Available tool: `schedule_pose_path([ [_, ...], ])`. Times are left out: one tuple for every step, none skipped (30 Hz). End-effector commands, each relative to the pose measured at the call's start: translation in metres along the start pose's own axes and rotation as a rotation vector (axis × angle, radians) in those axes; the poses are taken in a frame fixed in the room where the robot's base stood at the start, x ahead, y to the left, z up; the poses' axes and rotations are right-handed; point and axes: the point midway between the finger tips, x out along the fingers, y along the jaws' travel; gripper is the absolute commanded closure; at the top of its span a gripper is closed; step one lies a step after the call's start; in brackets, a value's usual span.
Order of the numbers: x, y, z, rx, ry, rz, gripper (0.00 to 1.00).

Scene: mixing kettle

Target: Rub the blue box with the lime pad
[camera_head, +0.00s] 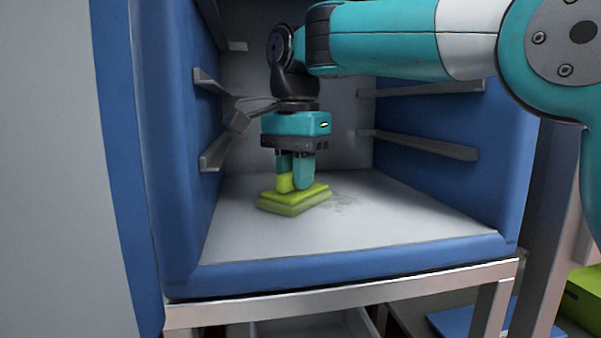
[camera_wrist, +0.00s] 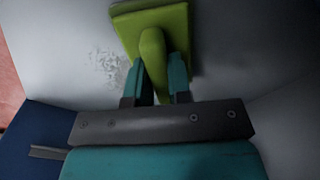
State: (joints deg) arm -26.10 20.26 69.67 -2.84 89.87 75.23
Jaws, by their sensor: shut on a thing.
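The blue box (camera_head: 345,268) is an open-fronted cabinet with a pale grey interior. The lime pad (camera_head: 294,199) is at the box's floor, left of the middle, and appears to rest on it. My gripper (camera_head: 295,178) points down inside the box and is shut on the pad's raised handle. In the wrist view the lime pad (camera_wrist: 178,28) shows beyond my gripper (camera_wrist: 161,72), its handle between the two fingers. A grey speckled smudge (camera_head: 345,203) marks the floor just right of the pad; it also shows in the wrist view (camera_wrist: 108,68).
Grey rails (camera_head: 425,145) run along both side walls, above the floor. The box stands on a metal frame (camera_head: 345,303). A green case (camera_head: 583,298) is outside at the lower right. The front and right of the box floor are clear.

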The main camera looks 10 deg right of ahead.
Motion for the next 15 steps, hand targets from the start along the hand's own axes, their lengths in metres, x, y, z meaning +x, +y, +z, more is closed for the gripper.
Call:
schedule_pose_path([
  [0.003, 0.002, -0.003, 0.003, -0.002, 0.006, 1.00],
  [0.003, 0.004, -0.004, 0.003, -0.002, 0.006, 1.00],
  [0.003, 0.006, -0.007, 0.004, -0.002, 0.006, 1.00],
  [0.003, 0.008, -0.009, 0.005, -0.002, 0.006, 1.00],
  [0.003, 0.010, -0.011, 0.006, -0.002, 0.006, 1.00],
  [0.002, 0.013, -0.013, 0.005, -0.002, 0.007, 1.00],
  [0.002, 0.015, -0.016, 0.005, -0.002, 0.007, 1.00],
  [0.002, 0.017, -0.018, 0.005, -0.002, 0.007, 1.00],
  [0.002, 0.019, -0.021, 0.007, -0.003, 0.007, 1.00],
  [0.002, 0.021, -0.022, 0.006, -0.003, 0.007, 1.00],
  [0.002, 0.022, -0.024, 0.005, -0.003, 0.007, 1.00],
  [0.001, 0.024, -0.025, 0.004, -0.003, 0.007, 1.00],
  [0.001, 0.024, -0.026, 0.004, -0.003, 0.007, 1.00],
  [0.001, 0.025, -0.026, 0.004, -0.003, 0.007, 1.00],
  [0.001, 0.026, -0.027, 0.004, -0.003, 0.007, 1.00],
])
